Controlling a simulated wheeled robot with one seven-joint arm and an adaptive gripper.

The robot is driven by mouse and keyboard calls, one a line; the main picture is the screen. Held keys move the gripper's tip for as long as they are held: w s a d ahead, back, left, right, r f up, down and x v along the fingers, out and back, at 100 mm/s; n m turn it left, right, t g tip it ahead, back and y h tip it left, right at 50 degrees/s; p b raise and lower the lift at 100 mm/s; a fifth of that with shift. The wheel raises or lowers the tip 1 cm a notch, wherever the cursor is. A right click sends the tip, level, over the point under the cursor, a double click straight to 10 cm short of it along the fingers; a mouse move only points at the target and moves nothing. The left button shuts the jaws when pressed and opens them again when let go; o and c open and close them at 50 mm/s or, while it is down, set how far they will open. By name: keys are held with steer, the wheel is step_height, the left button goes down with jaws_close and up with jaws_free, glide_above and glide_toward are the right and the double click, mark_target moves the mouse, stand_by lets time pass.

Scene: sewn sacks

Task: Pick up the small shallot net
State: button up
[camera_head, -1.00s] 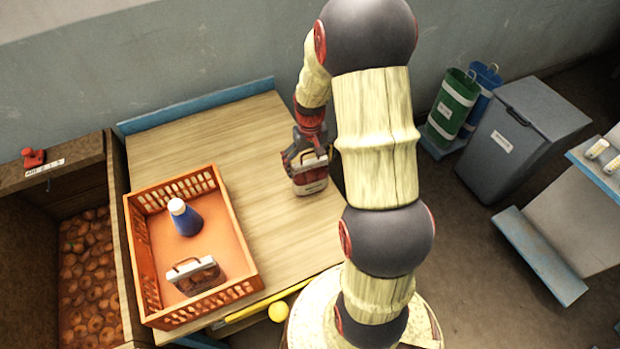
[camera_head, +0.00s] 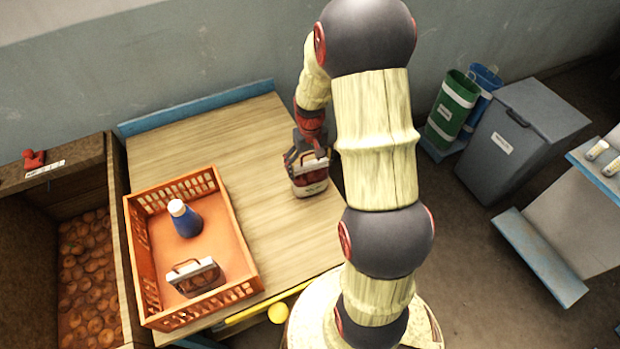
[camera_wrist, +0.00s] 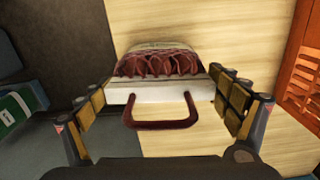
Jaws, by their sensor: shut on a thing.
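A small net of dark red shallots (camera_head: 309,178) with a pale band and a dark red loop handle is at the right side of the wooden table. My gripper (camera_head: 306,157) is over it from above. In the wrist view the net (camera_wrist: 160,64) lies between the two fingers of my gripper (camera_wrist: 165,98), which are shut on the sides of its pale band. The handle (camera_wrist: 162,124) stands out toward the wrist camera. I cannot tell whether the net still touches the table.
An orange crate (camera_head: 238,232) on the left of the table holds a blue bottle (camera_head: 187,220) and another handled net (camera_head: 194,277). A bin of onions (camera_head: 88,270) stands further left. The table (camera_head: 235,140) is clear between crate and net. A grey bin (camera_head: 520,140) stands right.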

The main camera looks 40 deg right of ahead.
steer(key=c, duration=0.6)
steer(key=shift+r, duration=0.1)
steer(key=shift+c, duration=0.4)
